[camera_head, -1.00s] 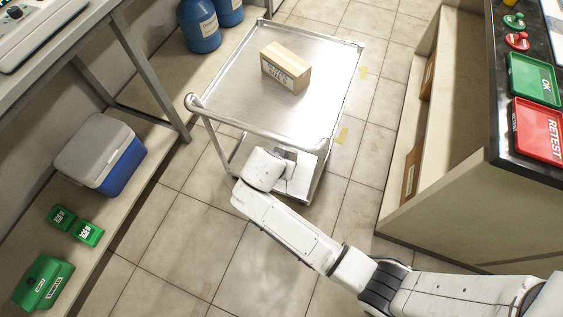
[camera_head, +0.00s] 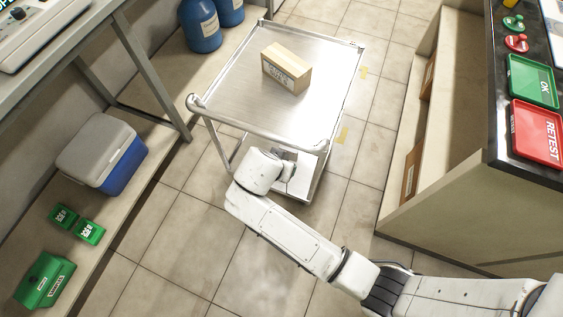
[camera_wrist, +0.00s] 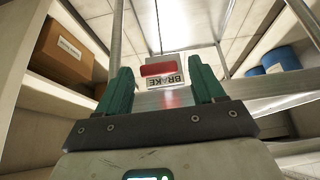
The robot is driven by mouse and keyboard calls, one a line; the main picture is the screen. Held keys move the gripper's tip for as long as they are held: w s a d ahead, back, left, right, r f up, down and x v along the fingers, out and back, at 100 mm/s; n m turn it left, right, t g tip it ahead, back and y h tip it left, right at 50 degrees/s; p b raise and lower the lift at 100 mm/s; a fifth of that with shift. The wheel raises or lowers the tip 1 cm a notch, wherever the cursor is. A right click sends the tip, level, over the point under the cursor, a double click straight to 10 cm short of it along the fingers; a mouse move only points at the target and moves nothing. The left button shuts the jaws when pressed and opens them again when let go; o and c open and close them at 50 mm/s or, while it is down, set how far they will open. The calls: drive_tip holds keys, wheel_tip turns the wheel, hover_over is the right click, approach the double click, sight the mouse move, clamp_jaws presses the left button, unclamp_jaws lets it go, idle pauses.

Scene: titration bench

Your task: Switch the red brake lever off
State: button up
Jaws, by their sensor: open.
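The red brake lever (camera_wrist: 157,69) shows in the wrist view, just above a white plate lettered BRAKE (camera_wrist: 165,81), upside down in this view. My gripper (camera_wrist: 160,84) is open, with one green finger on each side of the lever and its plate. I cannot tell whether the fingers touch the lever. In the head view the metal cart (camera_head: 300,112) stands in the middle, and my arm reaches to its near end. The gripper and the lever are hidden there behind my wrist and the cart.
A cardboard box (camera_head: 287,67) sits on the cart top. A counter with a green OK tray (camera_head: 533,80) and a red RETEST tray (camera_head: 537,131) stands at right. A blue cooler (camera_head: 103,153) is on the low shelf at left. The floor in front of the cart is clear.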

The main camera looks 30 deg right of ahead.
drive_tip(key=v, duration=0.6)
drive_tip(key=shift+a+r+p, duration=0.2)
drive_tip(key=shift+r+p, duration=0.05)
drive_tip(key=shift+p, duration=0.15)
drive_tip(key=shift+s, duration=0.1)
drive_tip(key=s+d+r+n+y+p, duration=0.1)
drive_tip(key=s+d+r+n+p, duration=0.1)
drive_tip(key=s, duration=0.4)
drive_tip(key=s+d+r+n+g+y+p, duration=0.1)
drive_tip(key=s+d+r+n+y+p, duration=0.1)
drive_tip(key=s+d+n, duration=0.3)
drive_tip(key=s+d+r+n+g+y+p, duration=0.1)
drive_tip(key=s+d+r+n+p, duration=0.1)
drive_tip(key=s, duration=0.7)
drive_tip(key=shift+s+d+r+n, duration=0.25)
drive_tip(key=shift+d+n, duration=0.45)
drive_tip(key=shift+d, duration=0.5)
